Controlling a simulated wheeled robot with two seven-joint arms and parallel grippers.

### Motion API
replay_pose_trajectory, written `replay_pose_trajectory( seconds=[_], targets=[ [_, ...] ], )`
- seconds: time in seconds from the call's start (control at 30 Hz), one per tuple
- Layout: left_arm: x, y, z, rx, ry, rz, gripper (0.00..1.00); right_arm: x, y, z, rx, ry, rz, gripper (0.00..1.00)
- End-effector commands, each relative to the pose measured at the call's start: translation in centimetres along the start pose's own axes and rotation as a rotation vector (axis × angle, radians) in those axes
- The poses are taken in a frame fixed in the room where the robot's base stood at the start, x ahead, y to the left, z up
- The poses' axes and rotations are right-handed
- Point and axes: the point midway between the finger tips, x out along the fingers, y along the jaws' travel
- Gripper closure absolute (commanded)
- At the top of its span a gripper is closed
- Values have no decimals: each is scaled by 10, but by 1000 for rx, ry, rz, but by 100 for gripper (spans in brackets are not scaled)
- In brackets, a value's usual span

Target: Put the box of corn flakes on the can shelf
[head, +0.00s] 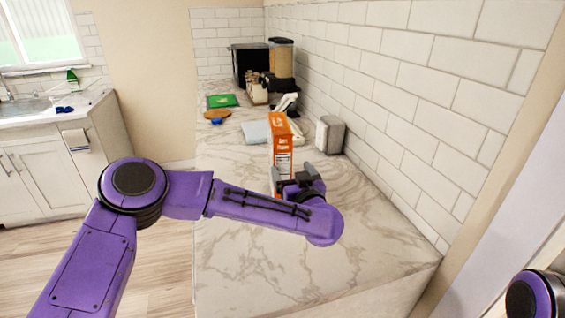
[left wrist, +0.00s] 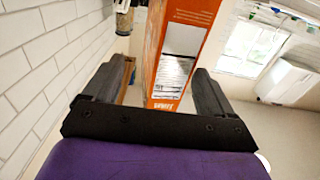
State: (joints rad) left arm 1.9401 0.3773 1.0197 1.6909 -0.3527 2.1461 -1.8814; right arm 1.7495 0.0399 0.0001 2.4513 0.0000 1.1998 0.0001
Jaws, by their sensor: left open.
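A tall orange and white box (head: 281,140), which looks like the cereal box, stands upright on the marble counter. Its lettering is too small to read surely. My left gripper (head: 295,180) is open at the near side of the box, low down. In the left wrist view the box (left wrist: 182,50) shows between the two spread fingers of the left gripper (left wrist: 165,85), with gaps on both sides. I cannot tell how deep the box reaches between the fingers. I see no can shelf in these views. My right gripper is not in view.
The marble counter (head: 250,255) is clear in front. A grey-white box-like item (head: 330,134) stands right of the box by the tiled wall (head: 420,90). Behind are a light blue item (head: 256,132), a green board (head: 222,101) and a dark appliance (head: 248,65). A sink (head: 25,108) is far left.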

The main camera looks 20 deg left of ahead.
Motion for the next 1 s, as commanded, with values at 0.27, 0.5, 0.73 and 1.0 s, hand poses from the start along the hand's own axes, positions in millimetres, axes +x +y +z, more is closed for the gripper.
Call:
replay_pose_trajectory(
  seconds=[0.27, 0.5, 0.73, 1.0],
  targets=[
    [47, -4, -3, 4, -5, -2, 15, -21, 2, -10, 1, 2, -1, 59],
    [50, -3, -2, 3, -3, 2, 15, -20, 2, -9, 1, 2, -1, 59],
    [50, -2, -2, 3, -3, 2, 86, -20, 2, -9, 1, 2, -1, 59],
    [50, -3, -2, 3, -3, 2, 100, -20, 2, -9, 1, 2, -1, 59]
  ],
)
